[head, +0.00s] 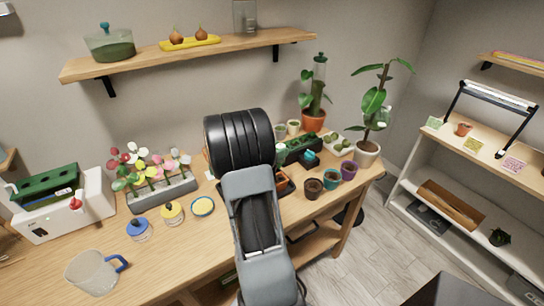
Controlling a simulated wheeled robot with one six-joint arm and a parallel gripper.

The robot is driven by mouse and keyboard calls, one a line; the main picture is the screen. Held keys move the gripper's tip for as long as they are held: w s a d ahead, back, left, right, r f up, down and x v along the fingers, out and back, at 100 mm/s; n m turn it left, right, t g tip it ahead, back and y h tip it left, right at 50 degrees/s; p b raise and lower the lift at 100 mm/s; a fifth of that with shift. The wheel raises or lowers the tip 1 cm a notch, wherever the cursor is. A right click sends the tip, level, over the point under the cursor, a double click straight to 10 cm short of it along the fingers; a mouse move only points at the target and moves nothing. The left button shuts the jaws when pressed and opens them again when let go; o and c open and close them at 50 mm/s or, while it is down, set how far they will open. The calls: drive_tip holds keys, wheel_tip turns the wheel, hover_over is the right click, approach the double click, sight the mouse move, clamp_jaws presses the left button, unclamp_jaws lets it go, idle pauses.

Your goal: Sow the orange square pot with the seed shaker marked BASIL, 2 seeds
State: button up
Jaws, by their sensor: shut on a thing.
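An orange pot (283,181), perhaps the square one, shows only in part beside my arm, on a dark tray (290,190). My arm covers the rest of it. I cannot make out a seed shaker marked BASIL. A jar with a blue lid (138,230) and a jar with a yellow lid (172,212) stand on the table, but no marking on them is readable. My gripper is hidden behind my own arm, and so is anything in it.
A flower planter (162,195), a clear jug (95,272) and a yellow-topped round dish (203,206) stand to the left. Brown (313,188), teal (331,180) and purple (348,170) pots stand right of my arm. Tall potted plants (367,152) are at the back right.

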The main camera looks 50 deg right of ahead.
sight(279, 164)
drive_tip(key=shift+d, duration=0.25)
drive_tip(key=shift+d+f+h, duration=0.1)
drive_tip(key=shift+h, duration=0.2)
drive_tip(key=shift+f+b, duration=2.15)
drive_tip(key=shift+f, duration=0.65)
drive_tip(key=shift+f+b, duration=0.6)
drive_tip(key=shift+f, duration=0.05)
drive_tip(key=shift+r, duration=0.1)
drive_tip(key=shift+r+p, duration=2.55)
drive_tip(key=shift+r, duration=0.95)
drive_tip(key=shift+w, duration=0.1)
